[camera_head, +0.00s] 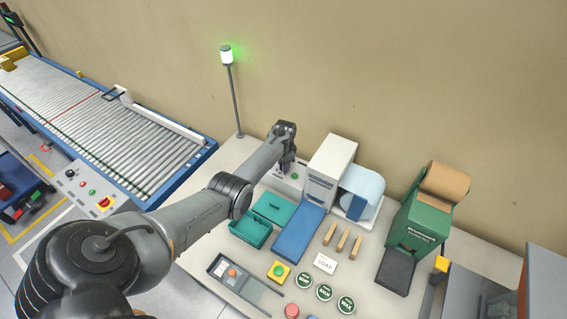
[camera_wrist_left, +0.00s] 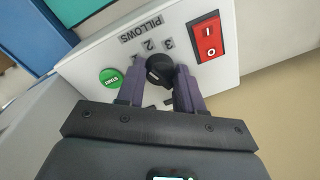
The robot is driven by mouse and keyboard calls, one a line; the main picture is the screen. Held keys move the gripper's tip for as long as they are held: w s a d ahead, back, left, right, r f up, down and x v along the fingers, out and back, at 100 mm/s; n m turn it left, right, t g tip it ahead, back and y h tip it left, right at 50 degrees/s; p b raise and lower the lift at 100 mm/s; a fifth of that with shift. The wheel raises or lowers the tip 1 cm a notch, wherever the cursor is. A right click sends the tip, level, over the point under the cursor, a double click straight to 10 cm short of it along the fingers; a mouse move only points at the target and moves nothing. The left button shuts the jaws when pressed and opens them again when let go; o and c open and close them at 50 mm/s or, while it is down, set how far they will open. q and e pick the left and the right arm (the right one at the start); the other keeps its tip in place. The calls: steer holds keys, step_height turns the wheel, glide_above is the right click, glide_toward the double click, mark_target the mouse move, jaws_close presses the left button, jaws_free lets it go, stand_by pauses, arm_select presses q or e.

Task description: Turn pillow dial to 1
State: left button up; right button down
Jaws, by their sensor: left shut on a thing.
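The pillow dial (camera_wrist_left: 159,68) is a round black knob on a white panel (camera_wrist_left: 84,66), below the word PILLOWS and the digits 2 and 3 in the left wrist view. My left gripper (camera_wrist_left: 160,74) has its two purple-grey fingers on either side of the knob, shut on it. I cannot tell clearly which digit the knob points at. In the head view my left gripper (camera_head: 287,164) reaches down to the panel beside the white machine; the dial is hidden there.
A green START button (camera_wrist_left: 110,77) is close to the left finger, and a red rocker switch (camera_wrist_left: 207,38) is right of the dial. The white machine (camera_head: 328,160) stands beside the gripper. Teal bins (camera_head: 250,229), a blue chute (camera_head: 299,234) and a green paper dispenser (camera_head: 415,226) share the table.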

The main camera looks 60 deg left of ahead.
arm_select(q)
steer(key=n, duration=0.4)
steer(key=shift+n, duration=0.4)
stand_by(0.4)
steer(key=o, duration=1)
steer(key=shift+r, duration=0.65)
step_height(320, 180, up, 10)
steer(key=p, duration=0.1)
steer(key=shift+d+f+p, duration=0.2)
steer(key=shift+d+p, duration=0.15)
steer(key=shift+d, duration=0.05)
